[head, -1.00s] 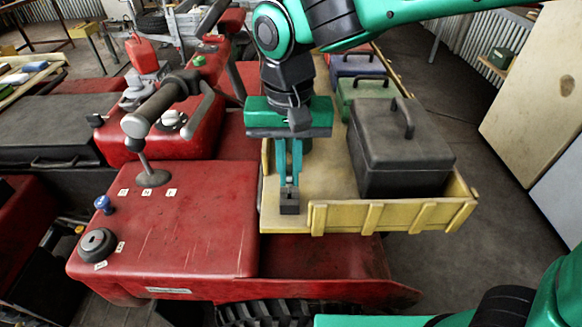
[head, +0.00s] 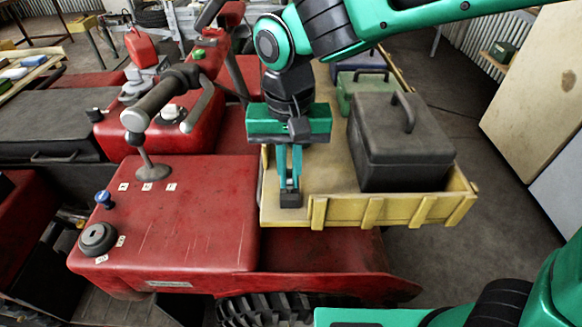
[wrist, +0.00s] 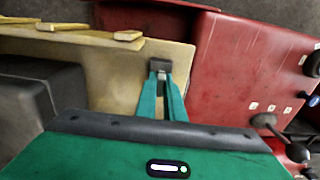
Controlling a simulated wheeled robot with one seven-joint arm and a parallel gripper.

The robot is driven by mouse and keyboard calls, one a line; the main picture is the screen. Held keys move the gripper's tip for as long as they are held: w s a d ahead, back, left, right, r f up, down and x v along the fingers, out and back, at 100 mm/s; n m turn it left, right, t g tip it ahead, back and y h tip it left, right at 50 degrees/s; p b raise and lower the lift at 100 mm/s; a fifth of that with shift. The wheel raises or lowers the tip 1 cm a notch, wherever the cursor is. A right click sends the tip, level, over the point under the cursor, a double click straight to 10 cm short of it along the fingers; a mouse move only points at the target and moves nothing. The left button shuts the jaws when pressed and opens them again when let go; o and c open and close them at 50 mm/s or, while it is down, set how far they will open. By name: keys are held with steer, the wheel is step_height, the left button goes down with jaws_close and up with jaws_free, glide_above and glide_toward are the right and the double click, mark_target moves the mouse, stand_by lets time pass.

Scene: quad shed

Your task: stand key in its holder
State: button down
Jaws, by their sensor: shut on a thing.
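My gripper (head: 290,180) points down over the front left corner of a yellow wooden cargo bed. It is shut on a small dark block-like piece (head: 290,200), which I take to be the key. In the wrist view the dark piece (wrist: 160,63) shows at the fingertips (wrist: 161,85), with a pale part between the fingers. I cannot tell whether it touches the bed floor. A round black fitting with a central hollow (head: 98,239) sits on the red panel at the left, apart from the gripper. I cannot tell whether it is the holder.
A black toolbox (head: 400,150) stands in the bed (head: 340,212), right of my gripper. A green box (head: 358,90) is behind it. The red panel (head: 190,220) carries a blue knob (head: 104,200) and a grey lever (head: 150,165). The panel's middle is clear.

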steer(key=shift+f, duration=0.5)
steer(key=c, duration=1.8)
jaws_free()
